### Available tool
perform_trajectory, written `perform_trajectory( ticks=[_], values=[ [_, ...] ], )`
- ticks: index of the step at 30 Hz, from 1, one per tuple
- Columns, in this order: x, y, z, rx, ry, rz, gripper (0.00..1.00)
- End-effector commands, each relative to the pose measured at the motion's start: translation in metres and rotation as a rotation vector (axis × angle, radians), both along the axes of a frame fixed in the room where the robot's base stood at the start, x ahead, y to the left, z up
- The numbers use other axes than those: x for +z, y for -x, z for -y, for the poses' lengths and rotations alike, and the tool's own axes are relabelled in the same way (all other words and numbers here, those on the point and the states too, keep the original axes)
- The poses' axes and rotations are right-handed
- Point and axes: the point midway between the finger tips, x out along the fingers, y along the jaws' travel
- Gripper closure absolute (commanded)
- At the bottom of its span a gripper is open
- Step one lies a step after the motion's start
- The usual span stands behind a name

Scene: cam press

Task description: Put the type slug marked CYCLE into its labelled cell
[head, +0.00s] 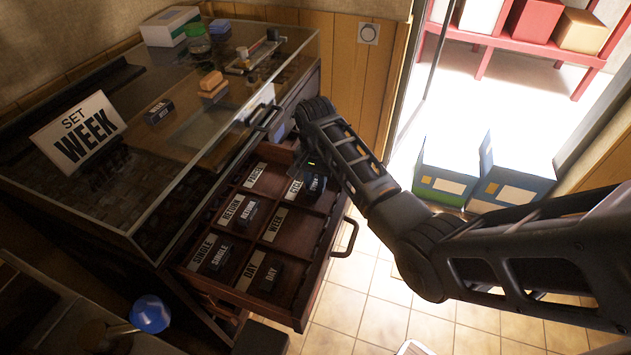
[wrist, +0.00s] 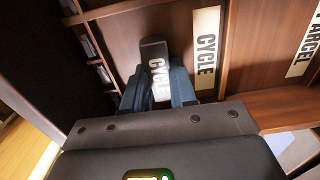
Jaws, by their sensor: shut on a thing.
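The dark type slug marked CYCLE (wrist: 154,55) is between the blue fingers of my gripper (wrist: 157,90), which is shut on it. In the wrist view the slug is over the drawer cell with the white CYCLE label (wrist: 206,48), just left of that label. I cannot tell whether it touches the cell floor. In the head view the slug (head: 317,184) shows beside the CYCLE label (head: 295,187) in the open drawer (head: 245,285), with my arm coming over from the right. My gripper is mostly hidden there.
SINGLE (head: 218,258), RETURN (head: 248,214) and DAY (head: 271,274) slugs stand in their cells. The WEEK cell (head: 290,232) looks empty; the PARCEL label (wrist: 303,40) is alongside. A glass counter (head: 135,215) bears a SET WEEK sign (head: 80,135) and another dark slug (head: 158,110).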

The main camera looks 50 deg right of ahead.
Motion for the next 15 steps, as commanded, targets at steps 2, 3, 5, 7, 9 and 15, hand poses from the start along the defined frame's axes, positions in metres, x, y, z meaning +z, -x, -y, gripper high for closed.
perform_trajectory(
  ticks=[2,3,5,7,9,15],
  values=[
    [-0.0011,0.0000,-0.0001,0.000,0.000,0.000,0.70],
    [-0.0010,0.0002,-0.0002,0.000,0.000,0.000,0.66],
    [-0.0011,0.0002,-0.0002,0.000,0.000,0.000,0.60],
    [-0.0010,0.0002,-0.0002,0.000,0.000,0.000,0.54],
    [-0.0010,0.0001,-0.0001,0.000,0.000,0.000,0.48],
    [-0.0007,0.0000,-0.0001,0.000,0.000,0.000,0.48]
  ],
)
